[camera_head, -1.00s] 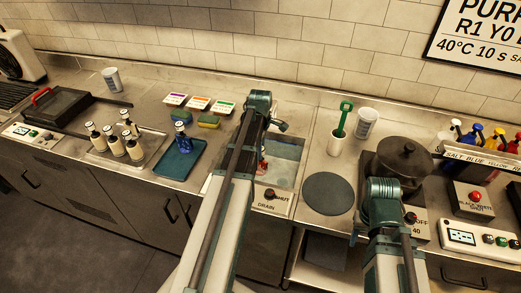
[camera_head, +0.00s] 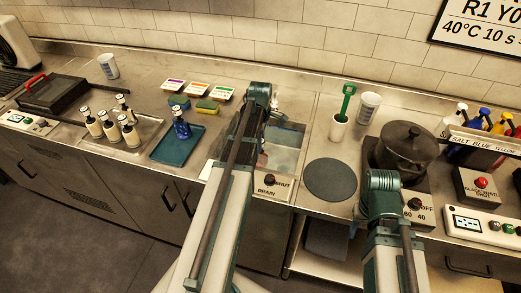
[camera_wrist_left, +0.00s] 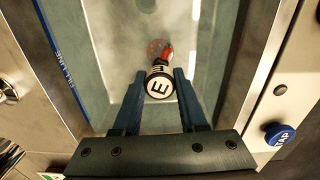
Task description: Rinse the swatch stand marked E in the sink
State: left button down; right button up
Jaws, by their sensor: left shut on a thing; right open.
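The swatch stand marked E (camera_wrist_left: 160,88) shows in the left wrist view with its round white top facing the camera. My left gripper (camera_wrist_left: 160,100) is shut on it, one finger at each side. A red part shows just beyond the top, over a reddish patch on the basin floor. The stand is over the sink (camera_wrist_left: 110,60); I cannot tell whether it touches the bottom. In the head view the sink (camera_head: 284,160) is partly hidden by my left arm, which covers the gripper. My right gripper (camera_head: 358,224) is low by the counter's front edge, mostly hidden by its arm.
A drain knob (camera_head: 270,180) is on the sink's front.

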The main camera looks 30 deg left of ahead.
pick_arm(q)
jog(key=shift+a, duration=0.1)
jog(key=shift+s+a, duration=0.25)
jog(key=shift+a, duration=0.75)
jog(key=shift+d, duration=0.1)
jog(key=d, duration=0.2)
jog(key=w+d, duration=0.1)
jog(key=d, duration=0.1)
jog(key=shift+d, duration=0.15)
jog(key=shift+a, duration=0.2)
